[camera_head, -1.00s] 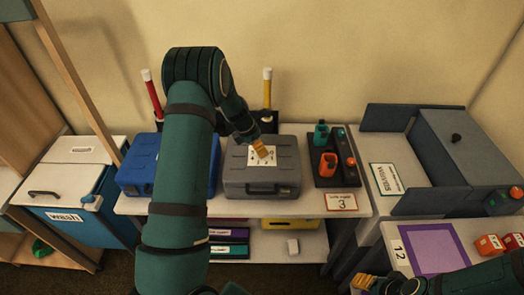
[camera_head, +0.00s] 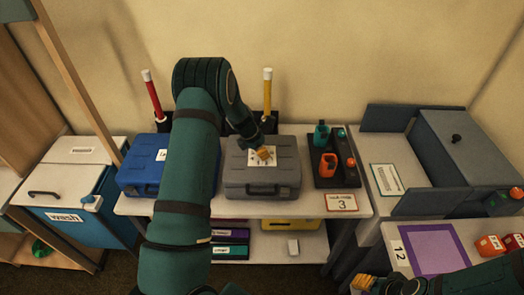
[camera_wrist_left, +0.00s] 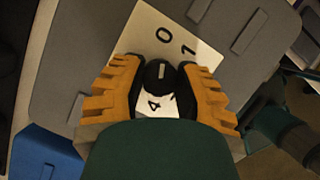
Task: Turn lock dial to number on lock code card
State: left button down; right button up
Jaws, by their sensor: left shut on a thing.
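The grey case (camera_head: 236,184) stands closed on the middle shelf, with a white dial plate (camera_head: 253,161) on its lid. My left gripper (camera_head: 263,153) is over that plate. In the left wrist view, its orange fingers (camera_wrist_left: 161,75) are shut on the black dial knob (camera_wrist_left: 160,72). Digits 0, 1 and 4 show on the plate (camera_wrist_left: 150,30) around the knob; the fingers and hand hide part of the plate. The lock code card (camera_head: 341,202) on the shelf's front edge reads 3. My right gripper (camera_head: 364,283) is at the bottom right, its opening unclear.
A blue case (camera_head: 140,178) stands left of the grey case, partly behind my left arm. A dark tray (camera_head: 331,174) with teal and orange items is to the right. Red and yellow sticks (camera_head: 267,95) stand behind. A grey bin (camera_head: 463,150) is at the far right.

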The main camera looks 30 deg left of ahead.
pick_arm(q)
jog(key=shift+m, duration=0.3)
jog(key=m+g+b, duration=0.1)
jog(key=m, duration=0.2)
jog(key=m+g+h+b, duration=0.1)
jog(key=m, duration=0.2)
jog(key=shift+f+h, duration=0.15)
jog(key=shift+h, duration=0.15)
jog(key=m+g+b, duration=0.1)
jog(key=m, duration=0.2)
jog(key=shift+d+m+g, duration=0.1)
jog(key=shift+m+g, duration=0.2)
jog(key=shift+m, duration=0.1)
jog(key=m+g+b, duration=0.1)
jog(key=m, duration=0.2)
jog(key=shift+m, duration=0.3)
jog(key=m+g, duration=0.1)
jog(key=m, duration=0.2)
jog(key=m+g+y+b, duration=0.1)
jog(key=m, duration=0.2)
jog(key=shift+g, duration=0.3)
jog(key=m+y, duration=0.1)
jog(key=m, duration=0.2)
jog(key=m+g+y+b, duration=0.1)
jog(key=m, duration=0.2)
jog(key=shift+m+y, duration=0.3)
jog(key=shift+m, duration=0.1)
jog(key=shift+f, duration=0.1)
jog(key=c, duration=0.6)
grip_release()
